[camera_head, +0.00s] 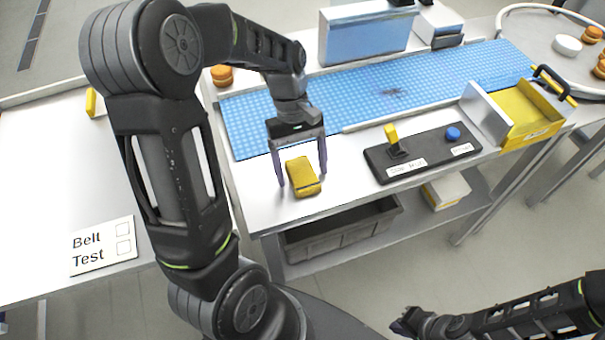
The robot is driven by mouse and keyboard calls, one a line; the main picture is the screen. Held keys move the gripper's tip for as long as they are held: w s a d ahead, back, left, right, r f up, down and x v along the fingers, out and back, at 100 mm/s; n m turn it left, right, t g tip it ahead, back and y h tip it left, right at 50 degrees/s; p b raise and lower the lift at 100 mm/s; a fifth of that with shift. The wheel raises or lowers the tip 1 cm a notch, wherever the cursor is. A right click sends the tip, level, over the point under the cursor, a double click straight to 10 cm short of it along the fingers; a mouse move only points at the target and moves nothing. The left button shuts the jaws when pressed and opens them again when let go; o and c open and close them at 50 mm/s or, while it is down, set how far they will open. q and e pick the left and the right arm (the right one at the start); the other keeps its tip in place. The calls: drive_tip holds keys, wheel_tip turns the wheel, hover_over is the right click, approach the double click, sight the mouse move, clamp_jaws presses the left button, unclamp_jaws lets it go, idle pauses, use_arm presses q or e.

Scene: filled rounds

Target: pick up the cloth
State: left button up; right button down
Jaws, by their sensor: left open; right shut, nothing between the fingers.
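The cloth (302,176) is a folded yellow piece lying on the white table near its front edge, left of the black control panel. My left gripper (303,180) points down over the cloth with its two fingers open, one on each side of it. I cannot tell whether the fingers touch the cloth. My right gripper (408,322) is low at the bottom of the view, away from the table, and holds nothing.
A blue belt (440,78) runs behind the cloth. The black panel (420,158) has a yellow lever (392,138) and a blue button (453,134). A yellow tray (528,108) stands right. A grey bin (335,235) sits below.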

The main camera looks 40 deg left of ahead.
sight(301, 170)
use_arm(q)
drive_tip(key=shift+f, duration=0.1)
idle(0.3)
drive_tip(key=c, duration=1.5)
wheel_tip(301, 170, up, 11)
drive_tip(key=shift+f+p, duration=0.2)
drive_tip(key=shift+p, duration=0.1)
drive_tip(key=o, duration=0.9)
drive_tip(key=c, duration=0.7)
